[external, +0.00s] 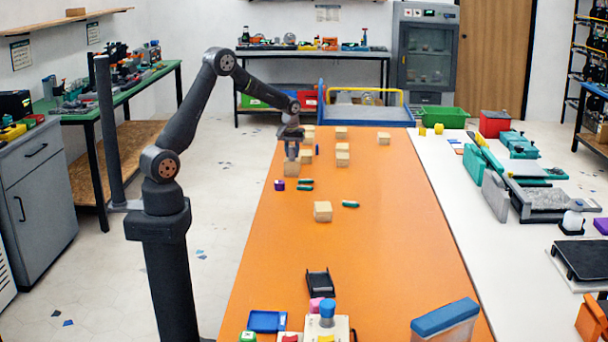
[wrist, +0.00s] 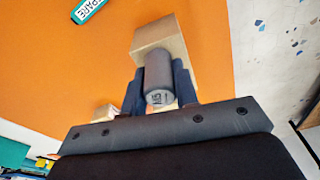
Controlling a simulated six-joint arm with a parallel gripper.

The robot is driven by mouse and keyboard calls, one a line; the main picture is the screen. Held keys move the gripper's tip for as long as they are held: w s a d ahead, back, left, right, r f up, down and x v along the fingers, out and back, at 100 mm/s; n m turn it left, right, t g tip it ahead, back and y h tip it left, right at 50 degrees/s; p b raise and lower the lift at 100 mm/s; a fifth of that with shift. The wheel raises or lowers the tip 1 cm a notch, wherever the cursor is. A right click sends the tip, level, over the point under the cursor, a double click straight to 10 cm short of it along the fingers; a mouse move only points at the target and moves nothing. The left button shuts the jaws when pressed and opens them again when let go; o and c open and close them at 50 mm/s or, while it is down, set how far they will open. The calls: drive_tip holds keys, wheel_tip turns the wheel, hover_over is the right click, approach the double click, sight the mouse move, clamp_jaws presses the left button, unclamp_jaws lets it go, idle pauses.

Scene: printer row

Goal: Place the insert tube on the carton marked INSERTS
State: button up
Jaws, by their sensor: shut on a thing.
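In the wrist view my gripper (wrist: 158,85) is shut on a grey tube (wrist: 158,76) with partly readable dark lettering on its end. A tan carton (wrist: 165,36) lies just beyond the tube. In the external view my gripper (external: 292,155) is low at the far left of the orange table, right above a tan carton (external: 291,170). Whether the tube touches the carton is unclear. No carton marking can be read, so I cannot tell which is INSERTS.
More cartons stand on the orange table (external: 390,240), one nearer the middle (external: 322,211) and others (external: 342,155) at the far end. Green pieces (external: 305,182) and a purple piece (external: 280,185) lie near my gripper. A green piece labelled SPARE (wrist: 88,9) shows in the wrist view.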

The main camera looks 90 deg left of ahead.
sight(291, 148)
drive_tip(key=o, duration=1)
drive_tip(key=shift+f, duration=0.15)
wheel_tip(291, 148, up, 12)
drive_tip(key=d, duration=0.1)
drive_tip(key=shift+s+d, duration=0.15)
drive_tip(key=shift+d, duration=0.05)
